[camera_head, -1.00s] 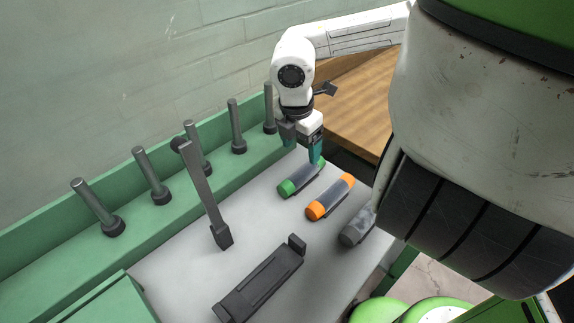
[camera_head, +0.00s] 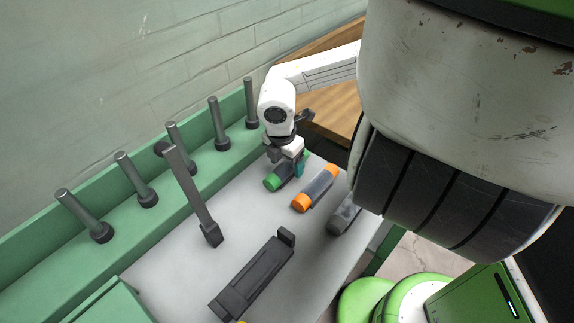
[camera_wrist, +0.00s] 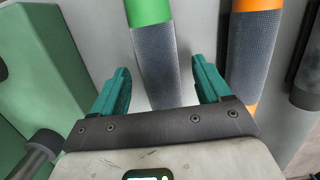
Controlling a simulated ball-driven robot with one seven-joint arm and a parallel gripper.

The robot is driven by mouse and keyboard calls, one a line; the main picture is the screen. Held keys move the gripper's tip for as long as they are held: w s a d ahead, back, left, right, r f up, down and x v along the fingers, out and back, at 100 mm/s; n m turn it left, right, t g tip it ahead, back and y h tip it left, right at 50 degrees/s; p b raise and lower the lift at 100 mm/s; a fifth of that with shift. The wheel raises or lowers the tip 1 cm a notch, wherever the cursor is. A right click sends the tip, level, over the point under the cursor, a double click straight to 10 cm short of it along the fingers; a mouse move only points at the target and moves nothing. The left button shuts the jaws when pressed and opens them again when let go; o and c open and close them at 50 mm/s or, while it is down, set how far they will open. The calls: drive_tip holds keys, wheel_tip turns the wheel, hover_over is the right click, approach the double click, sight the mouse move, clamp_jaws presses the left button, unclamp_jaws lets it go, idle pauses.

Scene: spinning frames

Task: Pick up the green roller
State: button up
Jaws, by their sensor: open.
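The green roller (camera_head: 273,183) has green ends and a grey textured middle, and lies on the light grey bench top. My gripper (camera_head: 285,167) is over its far part in the head view and hides some of it. In the wrist view, the roller's grey body (camera_wrist: 157,62) runs between the two teal fingers of my open gripper (camera_wrist: 160,85). A gap shows on both sides of the roller; whether the fingertips are level with it I cannot tell.
An orange roller (camera_head: 318,184) lies close to the right, just beyond my right finger in the wrist view (camera_wrist: 250,55). A dark grey roller (camera_head: 343,217) lies farther right. Several upright pegs (camera_head: 216,125) line the green ledge. A black holder (camera_head: 252,276) sits nearer.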

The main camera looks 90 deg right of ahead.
drive_tip(key=shift+f, duration=0.4)
drive_tip(key=shift+c, duration=0.2)
drive_tip(key=c, duration=1.2)
